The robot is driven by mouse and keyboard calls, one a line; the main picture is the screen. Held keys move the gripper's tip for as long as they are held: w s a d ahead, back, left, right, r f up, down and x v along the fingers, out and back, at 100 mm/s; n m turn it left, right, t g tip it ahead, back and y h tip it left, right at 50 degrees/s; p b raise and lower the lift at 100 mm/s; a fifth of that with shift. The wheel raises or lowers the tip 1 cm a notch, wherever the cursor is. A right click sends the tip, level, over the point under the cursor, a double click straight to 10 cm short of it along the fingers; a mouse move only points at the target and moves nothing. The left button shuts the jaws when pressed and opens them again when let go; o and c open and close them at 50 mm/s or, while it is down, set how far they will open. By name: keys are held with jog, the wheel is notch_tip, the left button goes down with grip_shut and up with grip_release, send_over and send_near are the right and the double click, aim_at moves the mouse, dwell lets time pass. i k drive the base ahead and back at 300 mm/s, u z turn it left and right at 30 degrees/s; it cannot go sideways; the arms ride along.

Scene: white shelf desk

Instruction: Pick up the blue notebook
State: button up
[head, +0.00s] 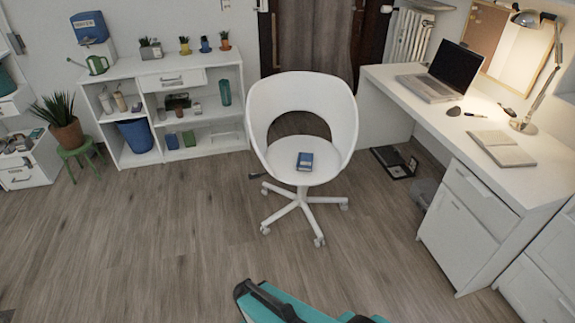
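A small blue item (305,161) with a paler front edge lies on the seat of the white swivel chair (280,103). It is the closest match to a blue notebook, but it is too small to tell for sure. Part of my own teal and black body or arm shows at the bottom edge, well in front of the chair. My gripper's fingers cannot be made out.
A white desk (385,83) at the right holds a laptop (440,78), a lamp (525,123) and a pale grey notebook (502,147). A white shelf (195,69) and a plant (65,125) stand at the left. The wooden floor (150,230) before the chair is clear.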

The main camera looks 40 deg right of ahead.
aim_at(304, 160)
jog(key=z, duration=0.55)
jog(key=k, duration=0.15)
jog(key=u, duration=2)
jog(key=k, duration=0.25)
jog(key=u, duration=2.2)
jog(key=k, duration=1.35)
jog(key=z, duration=0.1)
